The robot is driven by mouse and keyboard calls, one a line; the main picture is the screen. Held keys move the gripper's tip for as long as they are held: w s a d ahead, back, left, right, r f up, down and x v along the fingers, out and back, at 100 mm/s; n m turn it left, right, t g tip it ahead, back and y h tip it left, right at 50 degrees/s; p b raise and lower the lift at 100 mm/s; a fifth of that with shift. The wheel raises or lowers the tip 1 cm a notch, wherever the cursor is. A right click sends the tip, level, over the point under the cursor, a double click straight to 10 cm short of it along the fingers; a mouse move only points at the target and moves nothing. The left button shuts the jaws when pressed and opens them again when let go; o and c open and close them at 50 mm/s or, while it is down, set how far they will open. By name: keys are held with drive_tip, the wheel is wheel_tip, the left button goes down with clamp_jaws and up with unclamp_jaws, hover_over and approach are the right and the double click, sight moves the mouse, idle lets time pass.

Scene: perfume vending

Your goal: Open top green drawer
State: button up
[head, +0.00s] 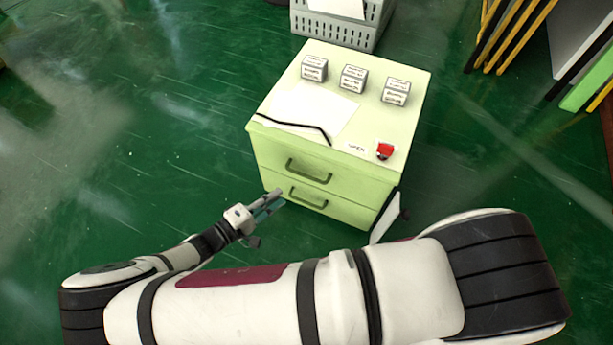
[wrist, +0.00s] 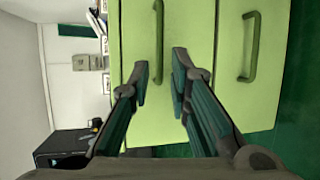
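The light green cabinet (head: 350,205) has two drawers with green bar handles. The top drawer's handle (head: 309,171) is clear in the head view; the lower drawer's handle (head: 308,198) is below it. Both drawers look shut. My gripper (head: 274,200) is in front of the cabinet's left front side, left of the handles in the head view. In the wrist view, turned sideways, my gripper (wrist: 161,72) is open and empty. The top handle (wrist: 158,40) appears between its fingertips, and the lower handle (wrist: 250,48) is to the right. I cannot tell whether the fingers touch the handle.
On the cabinet top stand small boxes (head: 354,78), a white sheet (head: 318,108) and a red button (head: 385,151). A grey crate (head: 335,28) is behind. Yellow and black panels (head: 512,35) lean at the right. The green floor (head: 150,130) at left is clear.

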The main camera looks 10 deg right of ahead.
sight(306, 175)
drive_tip(key=b+x, duration=0.2)
drive_tip(key=x, duration=1)
drive_tip(key=shift+w+d, duration=0.15)
drive_tip(key=shift+d, duration=0.15)
clamp_jaws()
